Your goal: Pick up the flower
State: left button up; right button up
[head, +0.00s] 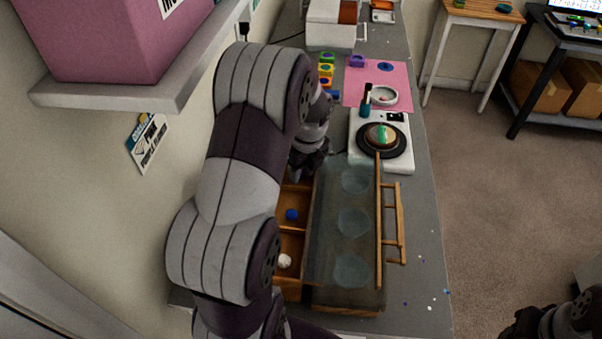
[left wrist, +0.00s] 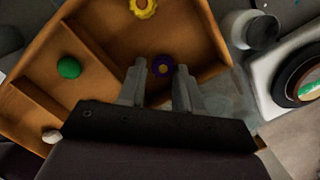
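A dark purple flower with a yellow centre (left wrist: 162,68) lies in a compartment of the wooden box (left wrist: 95,40) in the left wrist view. A yellow flower-like piece (left wrist: 143,7) lies farther up in the same compartment. My left gripper (left wrist: 160,72) is open, with one finger on each side of the purple flower; I cannot tell whether they touch it. In the head view my left gripper (head: 308,172) reaches down at the far end of the box, and its arm hides the flowers. My right gripper (head: 550,322) is partly seen at the bottom right, and its opening is unclear.
A green ball (left wrist: 68,67) and a whitish piece (left wrist: 51,136) lie in other compartments. Right of the box in the head view is a glassy tray with round hollows (head: 352,222). Beyond stand a white turntable device (head: 403,162) and a pink mat (head: 405,80).

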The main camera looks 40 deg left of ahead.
pick_arm(q)
jog(key=shift+w+a+f, duration=0.1)
jog(key=shift+a+f, duration=0.1)
jog(key=shift+a, duration=0.15)
jog(key=shift+s+r, duration=0.1)
jog(key=shift+s, duration=0.15)
jog(key=c, duration=0.6)
jog(key=shift+d+r, duration=0.1)
jog(key=shift+d, duration=0.15)
grip_shut()
jog(key=shift+w+a, duration=0.1)
jog(key=shift+a, duration=0.1)
